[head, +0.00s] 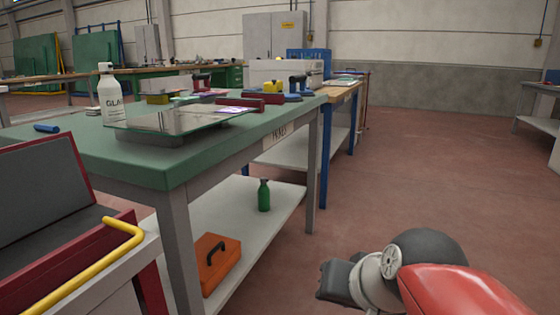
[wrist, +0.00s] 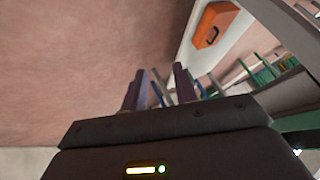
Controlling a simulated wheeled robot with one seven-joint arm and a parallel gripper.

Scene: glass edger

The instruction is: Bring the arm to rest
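My arm, with a red link and a dark round joint, shows at the lower right of the head view. My gripper (wrist: 161,82) shows in the wrist view with its two dark fingers apart and nothing between them. In the head view only its dark body shows, low over the red floor and to the right of the green-topped bench (head: 185,172); its fingers cannot be made out there. It touches nothing that I can see.
A red cart with a yellow handle (head: 90,268) stands at lower left. The floor (head: 430,165) at right is clear.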

